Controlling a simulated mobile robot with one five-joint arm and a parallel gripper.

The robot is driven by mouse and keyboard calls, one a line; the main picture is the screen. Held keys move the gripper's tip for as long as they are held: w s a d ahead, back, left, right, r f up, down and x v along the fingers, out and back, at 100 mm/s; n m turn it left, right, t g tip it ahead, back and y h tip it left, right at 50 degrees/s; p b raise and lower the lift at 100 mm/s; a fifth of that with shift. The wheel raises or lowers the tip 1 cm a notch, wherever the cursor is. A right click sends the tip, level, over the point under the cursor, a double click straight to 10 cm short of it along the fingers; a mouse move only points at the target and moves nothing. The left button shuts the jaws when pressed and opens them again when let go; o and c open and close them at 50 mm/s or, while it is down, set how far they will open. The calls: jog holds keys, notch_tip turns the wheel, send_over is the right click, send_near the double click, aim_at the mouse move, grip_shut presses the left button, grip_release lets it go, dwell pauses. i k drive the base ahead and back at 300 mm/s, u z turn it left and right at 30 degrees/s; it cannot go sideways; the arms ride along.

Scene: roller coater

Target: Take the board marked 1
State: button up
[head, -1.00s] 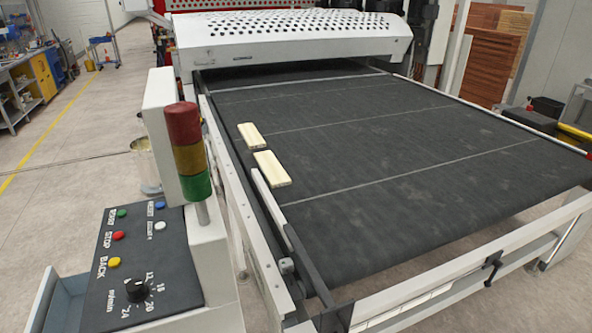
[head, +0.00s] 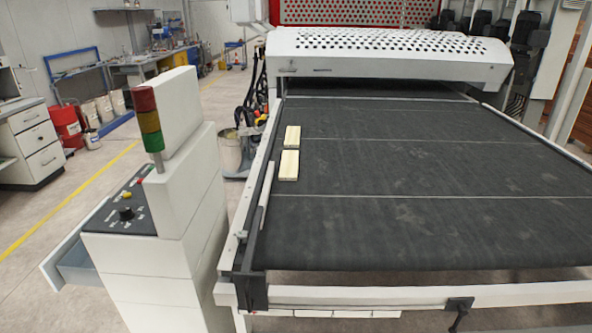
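Two small pale wooden boards lie flat on the dark conveyor belt (head: 400,165), near its left edge. The nearer board (head: 289,165) lies just in front of the farther board (head: 292,137), with a narrow gap or none between them. Both are too small in the picture to read any mark, so I cannot tell which one is marked 1. My gripper is not in view.
A white control box (head: 160,245) with a red, yellow and green signal light (head: 148,118) stands left of the belt. A low guide rail (head: 267,197) runs beside the boards. A white frame bar (head: 400,295) crosses the front. Open floor (head: 100,215) lies at left.

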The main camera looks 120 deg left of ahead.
aim_at(290, 164)
jog(key=u, duration=4.9)
